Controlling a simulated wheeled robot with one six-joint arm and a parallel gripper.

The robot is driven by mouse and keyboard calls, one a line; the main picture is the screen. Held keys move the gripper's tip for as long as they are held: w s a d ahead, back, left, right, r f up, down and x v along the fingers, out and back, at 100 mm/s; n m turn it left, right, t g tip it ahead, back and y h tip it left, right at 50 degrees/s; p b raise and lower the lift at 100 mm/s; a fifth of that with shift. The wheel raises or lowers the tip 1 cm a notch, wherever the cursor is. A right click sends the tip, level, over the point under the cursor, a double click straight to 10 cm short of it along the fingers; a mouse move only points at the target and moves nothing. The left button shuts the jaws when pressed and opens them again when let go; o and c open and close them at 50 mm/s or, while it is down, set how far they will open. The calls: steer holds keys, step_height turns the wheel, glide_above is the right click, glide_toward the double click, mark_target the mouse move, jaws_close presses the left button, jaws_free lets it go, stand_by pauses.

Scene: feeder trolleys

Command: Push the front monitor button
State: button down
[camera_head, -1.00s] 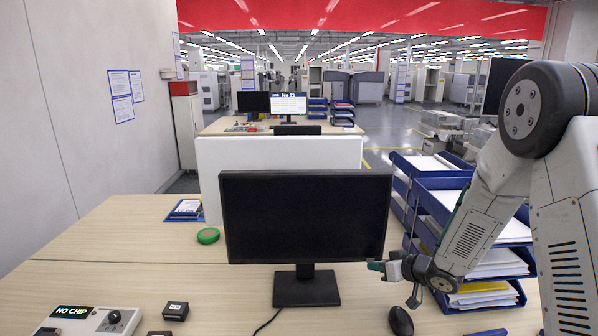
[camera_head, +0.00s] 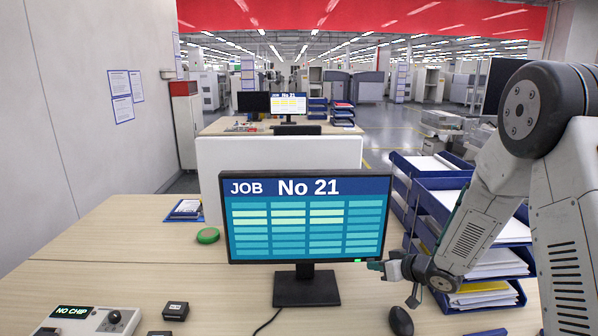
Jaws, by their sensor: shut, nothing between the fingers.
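The front monitor (camera_head: 306,222) stands on the desk in the middle of the view. Its screen is lit and reads "JOB No 21" above a grid of coloured cells. A small green light (camera_head: 358,261) shows on its lower right bezel. My gripper (camera_head: 376,266) is shut and empty, with its tip at the monitor's lower right corner. The tip seems to touch or almost touch the bezel there. The button itself is hidden or too small to make out.
Blue paper trays (camera_head: 480,262) stand right of the monitor, under my arm. A grey box (camera_head: 90,320) reading "NO CHIP", a small black box (camera_head: 175,311) and green tape (camera_head: 208,236) are on the left.

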steer(key=shift+s, duration=0.35)
steer(key=shift+s, duration=3)
